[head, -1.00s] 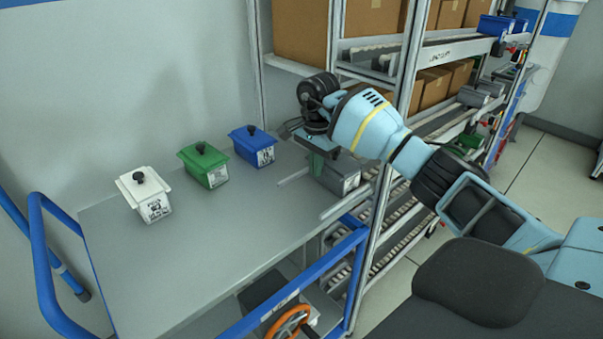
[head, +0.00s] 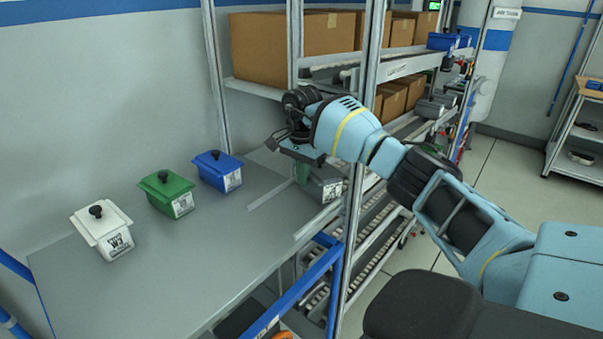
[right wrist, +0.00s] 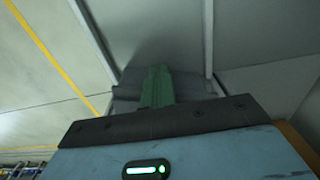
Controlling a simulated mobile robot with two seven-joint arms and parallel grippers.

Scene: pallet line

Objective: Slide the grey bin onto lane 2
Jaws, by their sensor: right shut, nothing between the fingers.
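The grey bin (head: 326,188), with a white label on its side, sits at the right end of the grey table top, by the entrance to the roller rack. My right gripper (head: 303,173) is shut at the bin's left side, with its green fingers pointing down and nothing between them. My forearm and wrist hide part of the bin's top. In the right wrist view the green fingers (right wrist: 157,86) stand in front of a dark grey surface that seems to be the bin (right wrist: 128,88). I cannot tell whether they touch. My left gripper is out of view. No lane number is readable.
White (head: 101,232), green (head: 166,193) and blue (head: 218,171) lidded bins stand along the table's back. Guide rails (head: 272,194) lie on the table near the grey bin. A rack post (head: 350,200) stands close to my right arm. The table's front (head: 190,290) is clear.

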